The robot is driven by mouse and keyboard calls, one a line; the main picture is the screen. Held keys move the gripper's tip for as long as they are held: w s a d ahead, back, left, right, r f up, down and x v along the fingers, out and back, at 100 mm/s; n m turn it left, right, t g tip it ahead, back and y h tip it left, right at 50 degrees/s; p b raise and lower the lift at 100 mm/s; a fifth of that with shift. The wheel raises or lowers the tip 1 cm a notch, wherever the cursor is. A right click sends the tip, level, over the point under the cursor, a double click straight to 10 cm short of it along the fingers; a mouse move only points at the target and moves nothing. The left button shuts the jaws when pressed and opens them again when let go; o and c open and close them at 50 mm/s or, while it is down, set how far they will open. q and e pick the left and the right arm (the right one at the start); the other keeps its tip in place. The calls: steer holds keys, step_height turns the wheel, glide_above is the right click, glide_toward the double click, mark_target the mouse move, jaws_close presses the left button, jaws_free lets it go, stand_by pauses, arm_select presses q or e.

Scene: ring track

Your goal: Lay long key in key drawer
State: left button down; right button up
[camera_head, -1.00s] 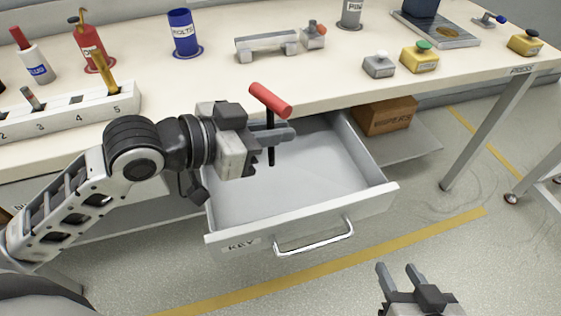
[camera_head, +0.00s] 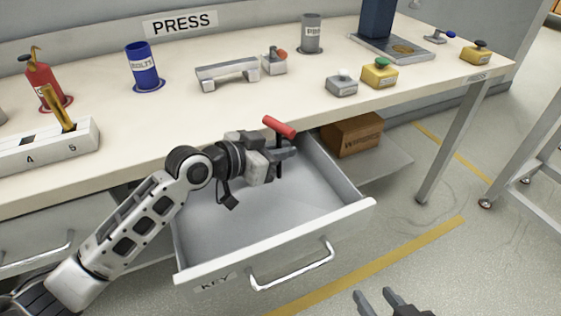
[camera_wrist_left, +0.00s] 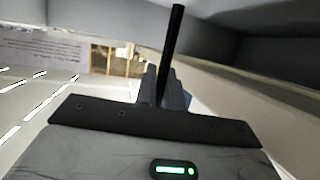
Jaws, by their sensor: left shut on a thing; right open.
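The long key has a red cross handle (camera_head: 279,127) and a dark shaft, which shows in the left wrist view (camera_wrist_left: 171,50). My left gripper (camera_head: 284,155) is shut on the key's shaft below the red handle, and the key stands about upright. In the head view the gripper and key are over the back right part of the open key drawer (camera_head: 275,236). My right gripper (camera_head: 374,300) is open and empty at the bottom edge.
The bench top (camera_head: 215,115) is just behind my left gripper. A cardboard box (camera_head: 352,135) stands on a shelf right of the drawer. A grey bar-shaped part (camera_head: 227,76), a blue cup (camera_head: 142,66) and yellow button boxes (camera_head: 379,73) stand on the bench.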

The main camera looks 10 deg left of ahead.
arm_select(q)
steer(key=shift+f, duration=1.3)
arm_select(e)
steer(key=shift+w+a+f, duration=0.1)
steer(key=shift+a+f, duration=0.05)
steer(key=shift+f, duration=0.65)
arm_select(q)
steer(key=shift+s, duration=0.1)
steer(key=shift+f+b, duration=0.15)
steer(key=shift+b, duration=0.2)
steer(key=c, duration=1.5)
jaws_free()
steer(key=shift+s+a+r, duration=0.1)
steer(key=shift+a+r, duration=0.05)
steer(key=shift+r, duration=0.05)
steer(key=p+v, duration=0.1)
steer(key=v, duration=0.6)
arm_select(e)
steer(key=shift+d+r, duration=0.25)
steer(key=shift+r, duration=0.75)
steer(key=shift+f, duration=0.1)
